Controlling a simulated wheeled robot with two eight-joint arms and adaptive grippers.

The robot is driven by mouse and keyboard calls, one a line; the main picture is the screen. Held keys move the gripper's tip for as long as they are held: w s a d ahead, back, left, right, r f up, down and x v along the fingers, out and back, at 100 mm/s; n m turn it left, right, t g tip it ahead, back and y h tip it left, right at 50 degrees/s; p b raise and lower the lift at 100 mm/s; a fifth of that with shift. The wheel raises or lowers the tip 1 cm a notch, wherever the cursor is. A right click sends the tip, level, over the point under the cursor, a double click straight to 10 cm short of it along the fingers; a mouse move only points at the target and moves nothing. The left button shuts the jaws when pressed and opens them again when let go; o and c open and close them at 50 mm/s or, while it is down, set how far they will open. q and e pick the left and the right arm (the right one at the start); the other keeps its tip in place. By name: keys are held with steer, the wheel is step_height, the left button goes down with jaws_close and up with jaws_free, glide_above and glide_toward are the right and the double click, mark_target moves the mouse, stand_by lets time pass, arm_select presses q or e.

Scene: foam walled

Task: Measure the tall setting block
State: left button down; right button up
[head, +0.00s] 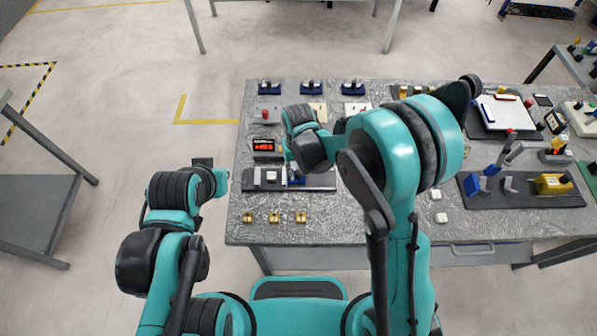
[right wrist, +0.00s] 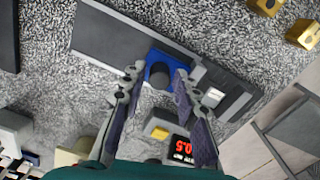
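A dark measuring rail (head: 322,182) lies on the table with a blue piece (head: 296,178) and a small white block (head: 271,177) on it. In the right wrist view the blue piece (right wrist: 165,62) has a dark round part in its middle. My right gripper (right wrist: 157,76) is open, its fingertips either side of the blue piece; contact cannot be told. A red-lit display (head: 264,147) stands behind the rail. Several brass blocks (head: 274,217) stand in front of it; which block is the tall setting block cannot be told. My left gripper (head: 203,163) is left of the table, its fingers unclear.
Blue stands with black tops (head: 311,87) line the table's back, with a red-knobbed piece (head: 265,114) before them. A dark mat (head: 520,200) at right bears blue, grey and yellow pieces. A clipboard (head: 505,112) lies behind it.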

mark_target(285, 176)
steer(key=shift+f, duration=0.25)
steer(key=shift+c, duration=0.3)
steer(key=c, duration=0.6)
steer(key=shift+a+b, duration=0.3)
steer(key=shift+a, duration=1.8)
steer(key=shift+d, duration=0.1)
steer(key=o, duration=0.7)
steer(key=shift+c, duration=0.2)
